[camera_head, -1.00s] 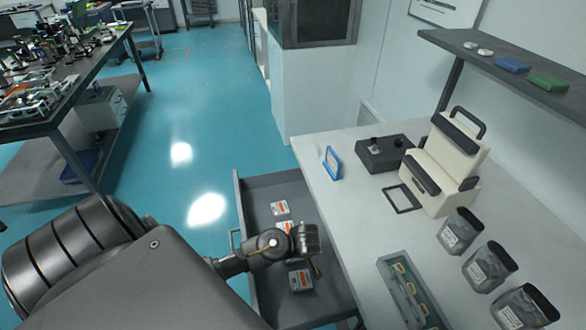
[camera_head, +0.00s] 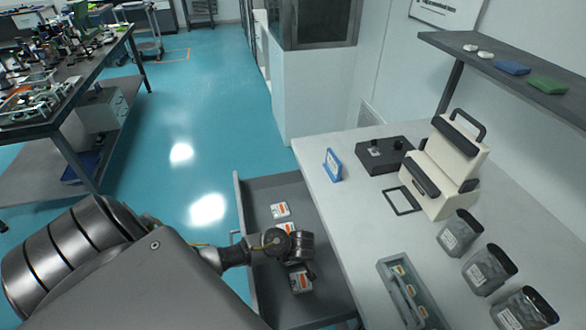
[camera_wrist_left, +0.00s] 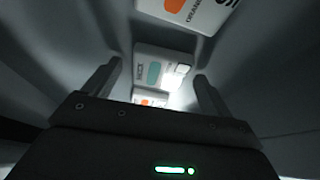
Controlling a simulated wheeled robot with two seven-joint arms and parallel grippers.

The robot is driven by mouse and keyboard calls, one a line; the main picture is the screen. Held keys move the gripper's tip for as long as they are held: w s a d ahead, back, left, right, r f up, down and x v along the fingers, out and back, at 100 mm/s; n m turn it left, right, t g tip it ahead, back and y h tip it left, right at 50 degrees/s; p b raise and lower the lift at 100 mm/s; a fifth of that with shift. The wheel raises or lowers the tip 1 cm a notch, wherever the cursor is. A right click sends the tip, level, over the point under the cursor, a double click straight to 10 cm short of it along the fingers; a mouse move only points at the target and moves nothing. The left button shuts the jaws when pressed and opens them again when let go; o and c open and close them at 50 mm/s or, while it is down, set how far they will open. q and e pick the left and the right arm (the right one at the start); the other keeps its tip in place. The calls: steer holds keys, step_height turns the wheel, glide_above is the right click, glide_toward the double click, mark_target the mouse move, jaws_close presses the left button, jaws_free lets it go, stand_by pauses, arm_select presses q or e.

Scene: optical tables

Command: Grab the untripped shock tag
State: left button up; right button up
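My left gripper (camera_wrist_left: 158,88) is open, with its two fingers apart. In the left wrist view a white shock tag with a teal mark (camera_wrist_left: 153,74) shows between the fingers, with no visible contact. A tag with an orange mark (camera_wrist_left: 150,101) lies beyond it, and another orange-marked tag (camera_wrist_left: 193,12) is at the top. In the head view my left wrist is over the open drawer (camera_head: 262,190). Orange-marked tags show there at the far end (camera_head: 280,210), beside the wrist (camera_head: 286,229) and nearer (camera_head: 300,282). The teal-marked tag is hidden there by my arm. My right gripper is out of view.
The drawer walls surround the tags closely. The worktop (camera_head: 345,222) beside the drawer holds a blue-framed card (camera_head: 333,165), a dark control box (camera_head: 384,154), a cream device (camera_head: 440,170), a grey tray (camera_head: 388,272) and several dark bins (camera_head: 460,233).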

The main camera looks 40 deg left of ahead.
arm_select(q)
steer(key=c, duration=1)
steer(key=shift+r, duration=0.1)
